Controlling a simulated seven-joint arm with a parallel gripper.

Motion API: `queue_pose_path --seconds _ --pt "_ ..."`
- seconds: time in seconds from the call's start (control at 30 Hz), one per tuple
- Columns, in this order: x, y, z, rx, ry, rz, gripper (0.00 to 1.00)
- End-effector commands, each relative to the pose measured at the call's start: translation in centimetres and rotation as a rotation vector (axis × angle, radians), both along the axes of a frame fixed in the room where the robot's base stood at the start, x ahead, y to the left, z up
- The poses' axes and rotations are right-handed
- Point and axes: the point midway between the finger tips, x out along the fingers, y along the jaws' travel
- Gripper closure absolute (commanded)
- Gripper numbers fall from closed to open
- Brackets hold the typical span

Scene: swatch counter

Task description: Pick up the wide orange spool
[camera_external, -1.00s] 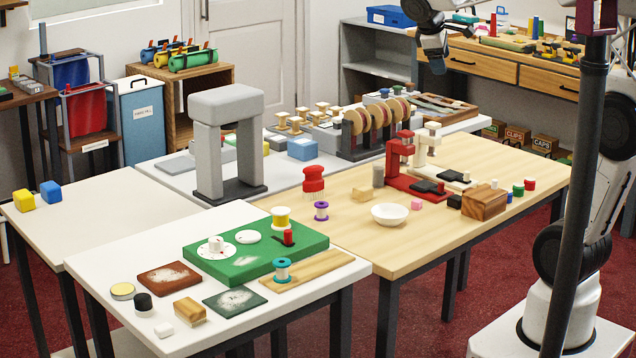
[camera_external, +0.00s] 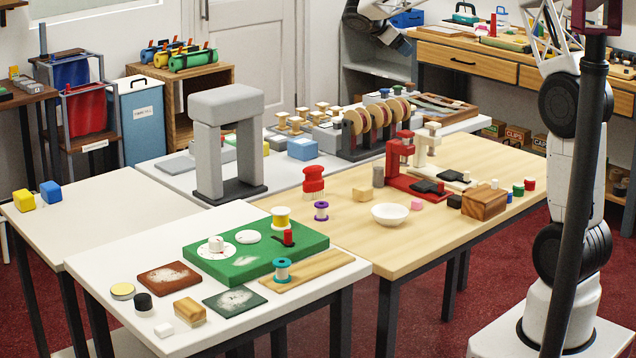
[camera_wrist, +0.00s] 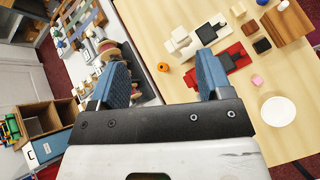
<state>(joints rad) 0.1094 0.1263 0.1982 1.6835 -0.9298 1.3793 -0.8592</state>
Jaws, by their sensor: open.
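A small round orange thing with a dark centre, likely the wide orange spool (camera_wrist: 163,67), stands on the wooden table near its left edge in the wrist view. I cannot make it out in the external view. My gripper (camera_wrist: 163,58) is open and empty, its two blue fingers wide apart. The orange thing shows between the fingertips in the picture, but well below and apart from them. In the external view my wrist is at the top edge, partly cut off, above the far tables.
Beside the orange thing are a cream press (camera_wrist: 178,30) and a red press (camera_wrist: 238,58). A white bowl (camera_external: 390,214), wooden block (camera_external: 484,204) and purple spool (camera_external: 321,211) share the wooden table (camera_external: 440,235). A wheel rack (camera_external: 362,152) stands on the white table behind.

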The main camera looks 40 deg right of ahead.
Motion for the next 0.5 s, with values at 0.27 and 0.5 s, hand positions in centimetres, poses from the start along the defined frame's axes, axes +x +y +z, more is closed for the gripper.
queue_pose_path --seconds 0.27,0.5 --pt "6.2 -3.2 -2.2 -0.102 0.155 0.069 0.28" --pt "9.0 -4.7 -3.3 -0.15 0.233 0.101 0.28"
